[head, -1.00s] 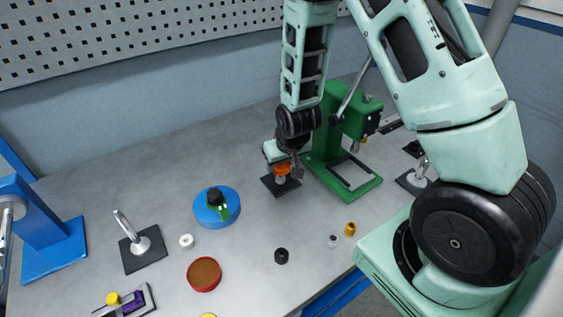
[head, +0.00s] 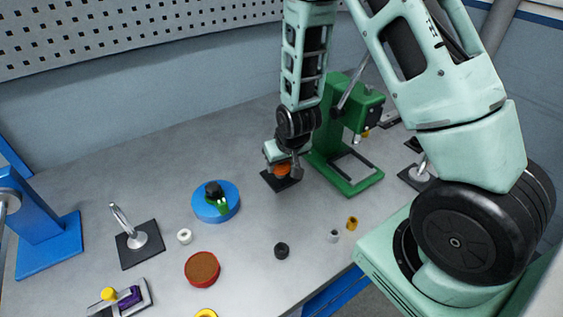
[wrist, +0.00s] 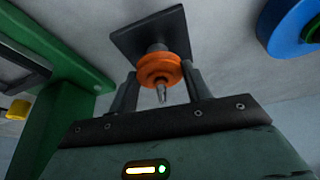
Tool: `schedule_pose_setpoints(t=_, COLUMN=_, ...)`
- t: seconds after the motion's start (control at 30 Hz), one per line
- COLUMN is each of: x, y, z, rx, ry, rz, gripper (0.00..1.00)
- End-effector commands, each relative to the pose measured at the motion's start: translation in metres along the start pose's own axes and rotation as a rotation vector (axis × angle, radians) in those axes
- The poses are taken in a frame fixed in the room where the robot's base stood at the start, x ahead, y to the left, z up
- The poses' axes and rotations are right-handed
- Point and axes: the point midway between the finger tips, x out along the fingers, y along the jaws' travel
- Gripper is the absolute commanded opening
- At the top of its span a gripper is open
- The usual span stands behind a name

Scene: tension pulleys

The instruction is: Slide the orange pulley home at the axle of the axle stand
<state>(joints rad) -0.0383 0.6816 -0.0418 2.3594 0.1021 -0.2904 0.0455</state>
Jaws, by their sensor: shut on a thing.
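The orange pulley (wrist: 159,70) is around the axle (wrist: 161,95) of the axle stand in the wrist view, and the axle's pale tip sticks out through it. The stand's dark square base (wrist: 150,32) lies beyond, with a short grey collar (wrist: 157,47) between base and pulley. I cannot tell whether the pulley touches the collar. My gripper (wrist: 162,76) is shut on the pulley, one finger on each side. In the head view the pulley (head: 282,170) is low over the stand's dark base (head: 279,184), partly hidden by my gripper (head: 286,165).
A green frame (head: 345,170) stands close to the right of the stand. A blue round holder (head: 229,212) is to the left. A black ring (head: 281,251), a red round dish (head: 202,268) and other small parts lie in front. Bare table lies between them.

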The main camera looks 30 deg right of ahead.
Motion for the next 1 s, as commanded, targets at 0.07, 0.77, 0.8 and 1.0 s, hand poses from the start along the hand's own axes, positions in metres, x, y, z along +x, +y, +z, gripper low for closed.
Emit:
schedule_pose_setpoints(t=0.07, x=0.0011, y=0.0, z=0.0004, rx=0.0, ry=0.0, rz=0.0, gripper=0.25)
schedule_pose_setpoints(t=0.77, x=0.0105, y=0.0, z=0.0044, rx=0.0, ry=0.0, rz=0.0, gripper=0.25)
schedule_pose_setpoints(t=0.8, x=0.01, y=0.0, z=0.0042, rx=0.0, ry=0.0, rz=0.0, gripper=0.25)
schedule_pose_setpoints(t=1.0, x=0.0102, y=0.0, z=0.0045, rx=0.0, ry=-0.001, rz=0.0, gripper=0.6)
